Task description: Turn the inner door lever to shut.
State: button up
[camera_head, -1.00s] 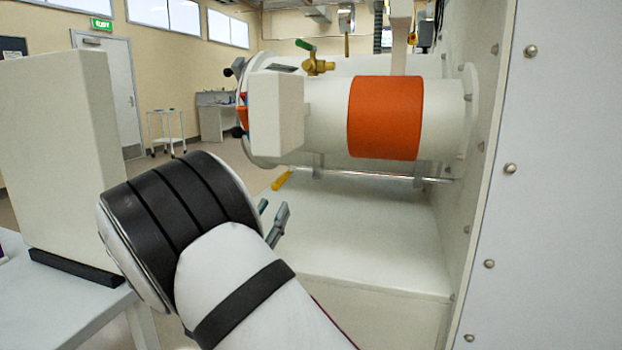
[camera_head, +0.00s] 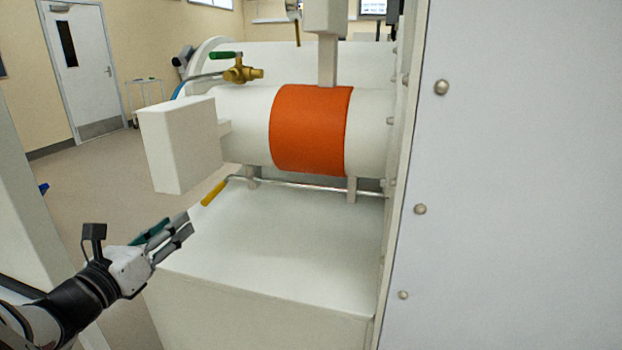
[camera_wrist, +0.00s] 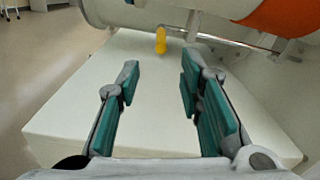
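A yellow-handled lever (camera_head: 213,192) sits at the left end of a thin metal rod (camera_head: 300,185) under the white cylindrical chamber. The rod runs right to the big wall. The handle also shows in the wrist view (camera_wrist: 161,40), beyond and between my fingertips. I take it for the inner door lever; no label shows. My gripper (camera_head: 180,228) is open and empty, lower left of the yellow handle and apart from it. Its fingers with green pads are spread in the wrist view (camera_wrist: 158,80). A green-handled brass valve (camera_head: 242,72) stands on top of the chamber.
The white chamber (camera_head: 245,120) has an orange band (camera_head: 310,130) and a white box (camera_head: 180,148) projecting at its left. A white bench block (camera_head: 290,245) lies below. A riveted white panel (camera_head: 520,180) fills the right. Open floor lies to the left.

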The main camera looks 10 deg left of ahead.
aim_at(221, 187)
jog(key=w+b, duration=0.2)
jog(key=w, duration=0.2)
jog(key=w+d+b, duration=0.1)
jog(key=w+b, duration=0.1)
jog(key=w, duration=0.2)
jog(key=w+b, duration=0.2)
jog(key=w, duration=0.2)
jog(key=shift+w+d+f, duration=0.15)
jog(key=shift+d, duration=0.1)
jog(key=shift+w+b, duration=0.5)
jog(key=shift+w, duration=0.25)
grip_shut()
